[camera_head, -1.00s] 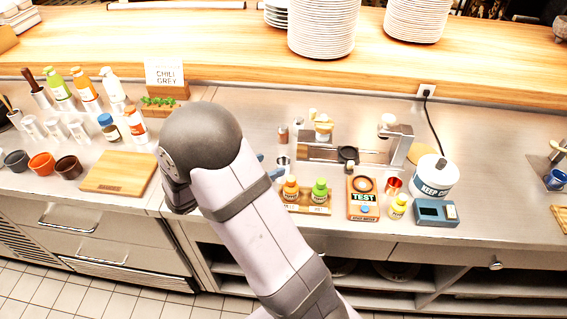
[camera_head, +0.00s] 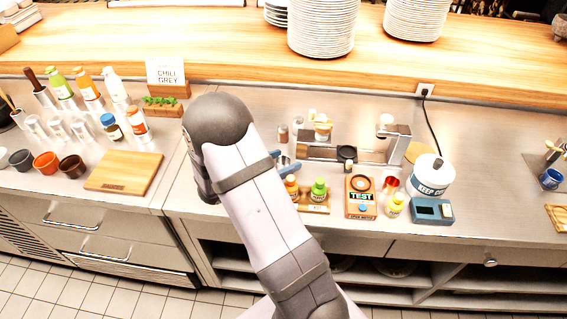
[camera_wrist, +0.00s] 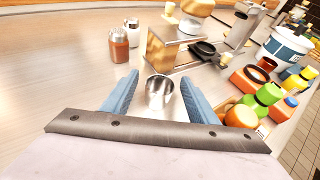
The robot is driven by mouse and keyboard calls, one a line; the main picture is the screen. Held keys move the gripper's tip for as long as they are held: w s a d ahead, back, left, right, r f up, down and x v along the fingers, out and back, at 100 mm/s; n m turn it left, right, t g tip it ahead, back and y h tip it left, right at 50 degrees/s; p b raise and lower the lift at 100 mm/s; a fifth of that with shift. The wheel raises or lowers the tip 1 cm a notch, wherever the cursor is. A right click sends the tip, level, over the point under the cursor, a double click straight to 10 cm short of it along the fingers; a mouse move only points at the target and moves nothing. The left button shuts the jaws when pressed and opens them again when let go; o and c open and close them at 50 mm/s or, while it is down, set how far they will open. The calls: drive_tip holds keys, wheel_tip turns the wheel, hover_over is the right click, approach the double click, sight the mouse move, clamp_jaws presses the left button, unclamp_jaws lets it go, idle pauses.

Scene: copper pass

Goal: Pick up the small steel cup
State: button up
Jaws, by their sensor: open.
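The small steel cup (camera_wrist: 159,92) stands upright on the steel counter in the wrist view, between the two blue fingers of my gripper (camera_wrist: 159,88). The fingers are open, one on each side of the cup, with a gap showing on the left. In the head view the cup (camera_head: 285,162) shows small, and the blue fingertips of my gripper (camera_head: 283,163) are beside it. My arm hides part of the area to the left. I cannot tell whether either finger touches the cup.
Sauce bottles (camera_wrist: 253,106) on a small wooden tray stand close to the right finger. Two shakers (camera_wrist: 118,42) stand behind to the left. A metal stand with a black dish (camera_wrist: 202,50) is behind to the right. The counter at left (camera_wrist: 60,75) is clear.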

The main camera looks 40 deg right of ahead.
drive_tip(key=shift+d+f, duration=0.1)
drive_tip(key=shift+d, duration=0.05)
drive_tip(key=c, duration=1.1)
drive_tip(key=shift+r, duration=0.2)
